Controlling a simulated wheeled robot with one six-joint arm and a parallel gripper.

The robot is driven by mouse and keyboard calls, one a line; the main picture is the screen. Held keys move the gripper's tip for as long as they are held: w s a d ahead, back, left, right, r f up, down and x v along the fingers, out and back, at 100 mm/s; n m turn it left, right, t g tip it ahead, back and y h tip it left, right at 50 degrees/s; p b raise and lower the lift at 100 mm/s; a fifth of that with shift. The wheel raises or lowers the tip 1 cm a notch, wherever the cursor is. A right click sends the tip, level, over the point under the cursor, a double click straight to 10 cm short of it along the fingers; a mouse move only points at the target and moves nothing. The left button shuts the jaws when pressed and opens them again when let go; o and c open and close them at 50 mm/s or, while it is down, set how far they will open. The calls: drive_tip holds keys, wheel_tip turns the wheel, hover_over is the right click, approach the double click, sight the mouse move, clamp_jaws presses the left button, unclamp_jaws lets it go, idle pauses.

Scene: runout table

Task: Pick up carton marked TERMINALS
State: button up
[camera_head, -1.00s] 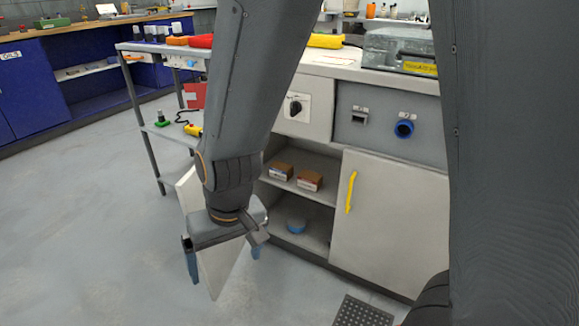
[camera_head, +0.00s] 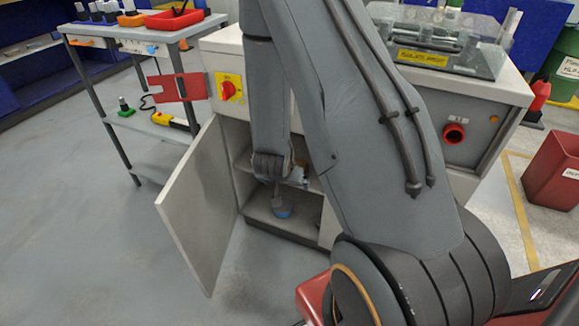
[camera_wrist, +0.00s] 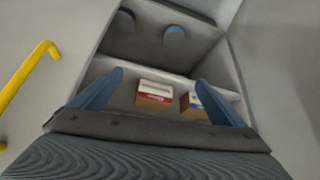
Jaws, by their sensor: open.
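Two small brown cartons stand on the cupboard's shelf in the wrist view. One has a red-and-white label (camera_wrist: 154,91) and the other a blue-and-white label (camera_wrist: 193,103). The lettering is too small to read, so I cannot tell which says TERMINALS. My gripper (camera_wrist: 160,77) is open, its blue fingers on either side of the pair in the picture, with the red-labelled carton nearer the middle. Nothing is held. In the head view my arm reaches into the open cupboard (camera_head: 212,165) and mostly hides the gripper and cartons.
A blue round item (camera_wrist: 174,35) and a dark round item (camera_wrist: 124,21) lie in the other compartment. The open cupboard door (camera_head: 190,205) stands out to the left of my arm. A yellow handle (camera_wrist: 27,77) shows in the wrist view. Floor at the left is clear.

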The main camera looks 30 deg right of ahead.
sight(294, 163)
drive_tip(key=w+d, duration=0.6)
drive_tip(key=d, duration=0.1)
drive_tip(key=shift+w+b, duration=0.3)
drive_tip(key=shift+w, duration=0.1)
drive_tip(key=b+x, duration=0.1)
drive_tip(key=x, duration=0.4)
drive_tip(key=shift+w, duration=0.2)
drive_tip(key=c, duration=1.2)
